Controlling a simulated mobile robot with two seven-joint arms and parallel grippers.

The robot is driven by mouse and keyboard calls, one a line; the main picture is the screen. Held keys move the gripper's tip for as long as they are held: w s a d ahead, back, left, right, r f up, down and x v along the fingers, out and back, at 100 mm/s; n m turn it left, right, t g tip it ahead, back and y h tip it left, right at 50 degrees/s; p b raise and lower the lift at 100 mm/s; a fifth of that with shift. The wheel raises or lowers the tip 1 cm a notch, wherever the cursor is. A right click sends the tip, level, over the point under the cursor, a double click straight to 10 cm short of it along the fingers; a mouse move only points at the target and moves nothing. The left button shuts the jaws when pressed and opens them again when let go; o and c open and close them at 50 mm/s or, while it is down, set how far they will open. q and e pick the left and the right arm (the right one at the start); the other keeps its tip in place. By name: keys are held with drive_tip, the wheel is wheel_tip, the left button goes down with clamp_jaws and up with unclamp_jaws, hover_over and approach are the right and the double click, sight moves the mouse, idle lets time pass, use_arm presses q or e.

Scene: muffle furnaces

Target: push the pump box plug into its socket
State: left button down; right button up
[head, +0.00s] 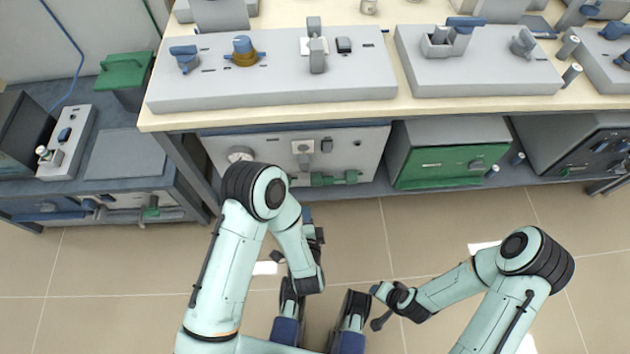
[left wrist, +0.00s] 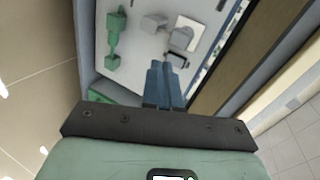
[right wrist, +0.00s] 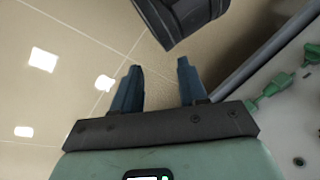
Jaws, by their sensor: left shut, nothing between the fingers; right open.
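The pump box (head: 270,148) is the light grey box with a gauge and green valves under the bench. Its front panel (left wrist: 130,65) fills the top of the left wrist view. My right gripper (right wrist: 155,75) is open and empty.
The bench top (head: 400,100) overhangs the pump box. A green-fronted box (head: 450,165) stands to its right on the lower shelf. Green valves (left wrist: 113,35) stick out of the panel beside my left gripper. The tiled floor in front is clear around my arms.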

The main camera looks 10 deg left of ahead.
use_arm(q)
drive_tip(key=w+m+t, duration=0.1)
drive_tip(key=b, duration=0.2)
approach(305, 166)
wheel_tip(305, 166, down, 3)
drive_tip(key=shift+y, duration=0.3)
drive_tip(key=b+x, duration=0.1)
drive_tip(key=x, duration=0.1)
drive_tip(key=r+b+x, duration=0.1)
drive_tip(key=x, duration=0.2)
drive_tip(key=shift+w+d, duration=0.15)
drive_tip(key=shift+w, duration=0.1)
drive_tip(key=shift+w+r, duration=0.1)
drive_tip(key=shift+w, duration=0.4)
use_arm(e)
wheel_tip(305, 166, down, 7)
drive_tip(key=s+d, duration=0.1)
drive_tip(key=d, duration=0.1)
drive_tip(key=shift+d+r+g+h, duration=0.15)
drive_tip(key=shift+d+g+h, duration=0.1)
drive_tip(key=shift+g+h, duration=0.05)
